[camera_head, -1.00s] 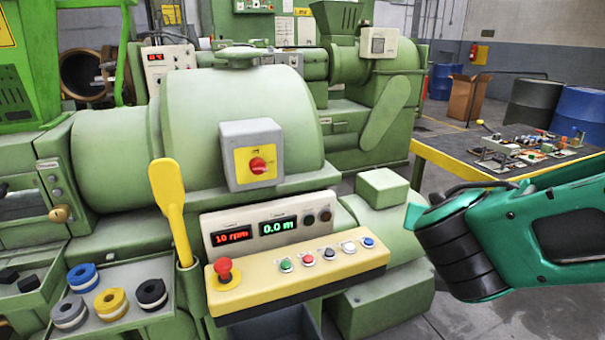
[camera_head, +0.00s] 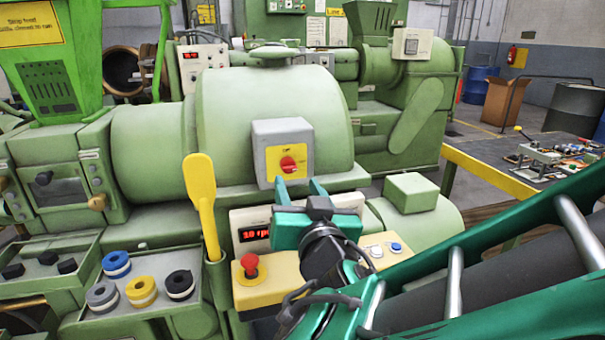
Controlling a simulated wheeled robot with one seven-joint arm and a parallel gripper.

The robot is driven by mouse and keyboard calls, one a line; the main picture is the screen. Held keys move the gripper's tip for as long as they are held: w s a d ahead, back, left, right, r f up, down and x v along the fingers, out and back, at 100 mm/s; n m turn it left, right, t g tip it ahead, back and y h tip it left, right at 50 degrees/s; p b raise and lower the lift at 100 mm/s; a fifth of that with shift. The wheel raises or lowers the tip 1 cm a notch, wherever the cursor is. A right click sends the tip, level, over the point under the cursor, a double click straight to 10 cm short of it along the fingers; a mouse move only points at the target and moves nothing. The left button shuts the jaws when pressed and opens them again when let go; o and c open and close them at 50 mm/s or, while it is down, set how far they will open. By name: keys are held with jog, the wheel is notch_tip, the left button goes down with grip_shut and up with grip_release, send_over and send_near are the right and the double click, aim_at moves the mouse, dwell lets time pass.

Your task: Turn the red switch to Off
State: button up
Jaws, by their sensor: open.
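The red switch (camera_head: 288,164) is a round red knob on a yellow plate, on the front of a grey box (camera_head: 262,135) fixed to the green extruder. The knob's marks are too small to read. My gripper (camera_head: 300,187) is open, with its two teal fingers pointing up and away just below the knob. The fingers look apart from the knob, though depth is hard to judge.
The yellow button panel (camera_head: 270,288) bears a red mushroom button (camera_head: 249,265) left of my gripper. A yellow paddle (camera_head: 202,205) stands upright farther left. Coloured rolls lie in a tray (camera_head: 110,329) at lower left. A cluttered table (camera_head: 487,175) stands at right.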

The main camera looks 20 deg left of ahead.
aim_at(291, 171)
jog(key=x, duration=0.7)
jog(key=shift+w+a, duration=0.1)
jog(key=shift+w, duration=0.2)
